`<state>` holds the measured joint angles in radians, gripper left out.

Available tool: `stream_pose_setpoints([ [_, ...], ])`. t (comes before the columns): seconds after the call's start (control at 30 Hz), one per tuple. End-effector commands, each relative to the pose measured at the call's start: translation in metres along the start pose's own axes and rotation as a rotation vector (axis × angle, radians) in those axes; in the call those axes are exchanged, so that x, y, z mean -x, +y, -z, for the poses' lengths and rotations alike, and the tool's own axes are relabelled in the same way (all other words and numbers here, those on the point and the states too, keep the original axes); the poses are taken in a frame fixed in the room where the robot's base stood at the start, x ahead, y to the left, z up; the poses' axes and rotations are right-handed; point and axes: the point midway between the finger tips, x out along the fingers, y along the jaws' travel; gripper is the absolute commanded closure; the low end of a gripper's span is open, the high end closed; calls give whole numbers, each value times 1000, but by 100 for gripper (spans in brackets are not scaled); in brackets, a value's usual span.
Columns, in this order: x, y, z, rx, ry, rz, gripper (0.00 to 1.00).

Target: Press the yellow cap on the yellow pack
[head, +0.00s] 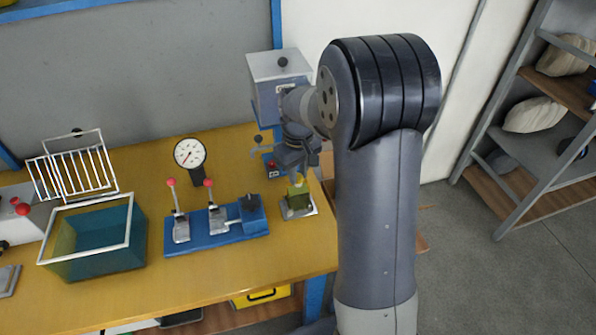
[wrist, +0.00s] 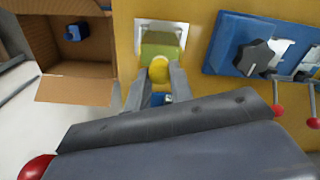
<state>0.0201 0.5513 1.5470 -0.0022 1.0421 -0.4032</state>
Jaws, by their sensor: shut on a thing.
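The yellow pack (head: 298,197) is a yellow-green block on a pale metal plate near the table's right end. In the wrist view the pack (wrist: 160,47) lies just beyond my fingertips. The yellow cap (wrist: 159,69) is round and sits between my fingertips, at the near edge of the pack in that view. My gripper (wrist: 160,80) is shut on the cap. In the head view my gripper (head: 297,176) is directly above the pack, pointing down. I cannot tell whether the cap touches the pack.
A blue fixture (head: 215,232) with red-knobbed levers stands left of the pack. Further left are a dial gauge (head: 190,153), a teal bin (head: 95,240) and a white wire rack (head: 75,165). An open cardboard box (wrist: 70,50) lies left of the pack in the wrist view.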

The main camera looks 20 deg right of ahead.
Motion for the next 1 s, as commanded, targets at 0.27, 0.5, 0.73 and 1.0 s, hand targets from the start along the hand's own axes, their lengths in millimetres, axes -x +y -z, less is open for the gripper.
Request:
stream_pose_setpoints([
  [0.27, 0, 0, 0, 0, 0, 0, 68],
  [0.5, 0, 0, 0, 0, 0, 0, 53],
  [0.73, 0, 0, 0, 0, 0, 0, 42],
  [1.0, 0, 0, 0, 0, 0, 0, 31],
])
